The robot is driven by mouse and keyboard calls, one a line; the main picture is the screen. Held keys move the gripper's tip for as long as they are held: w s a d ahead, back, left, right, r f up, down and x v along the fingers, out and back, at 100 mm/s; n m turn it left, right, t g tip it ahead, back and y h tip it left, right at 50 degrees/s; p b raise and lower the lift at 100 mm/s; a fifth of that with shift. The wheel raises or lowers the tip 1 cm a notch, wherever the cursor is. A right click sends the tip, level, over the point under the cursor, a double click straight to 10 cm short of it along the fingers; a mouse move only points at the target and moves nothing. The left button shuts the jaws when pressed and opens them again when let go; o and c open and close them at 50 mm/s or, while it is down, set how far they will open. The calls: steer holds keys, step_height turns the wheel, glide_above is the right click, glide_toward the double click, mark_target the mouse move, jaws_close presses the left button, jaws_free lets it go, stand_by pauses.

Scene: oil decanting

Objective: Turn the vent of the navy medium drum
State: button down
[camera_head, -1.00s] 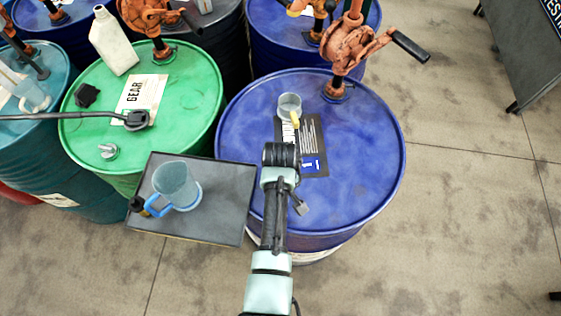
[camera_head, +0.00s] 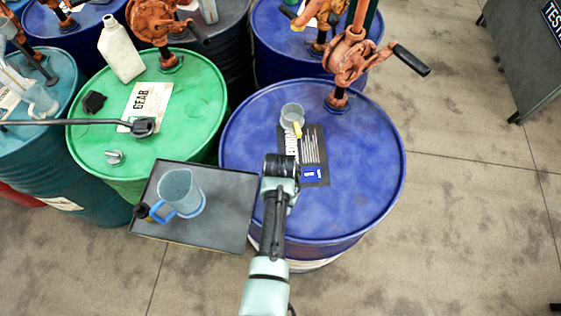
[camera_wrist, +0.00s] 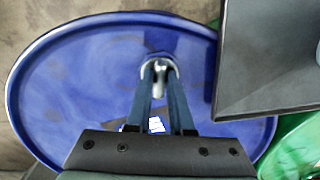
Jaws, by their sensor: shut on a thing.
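The navy drum (camera_head: 345,190) stands upright in the middle of the head view, and its blue top fills much of the wrist view (camera_wrist: 85,85). Its small silvery vent (camera_wrist: 159,90) stands near the rim in the wrist view. My gripper (camera_wrist: 158,70) has its two dark fingers closed around this vent. In the head view my arm reaches over the near part of the lid and hides the vent and the fingertips.
A rusty hand pump (camera_head: 349,62) stands at the lid's back. A small clear cup (camera_head: 291,114) and a dark label (camera_head: 313,150) are on the lid. A dark tray (camera_head: 226,210) with a clear jug (camera_head: 181,187) adjoins the drum at left, beside a green drum (camera_head: 190,95).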

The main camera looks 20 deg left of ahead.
steer(key=shift+m, duration=0.6)
steer(key=c, duration=0.8)
jaws_free()
step_height(320, 180, up, 13)
steer(key=b, duration=0.1)
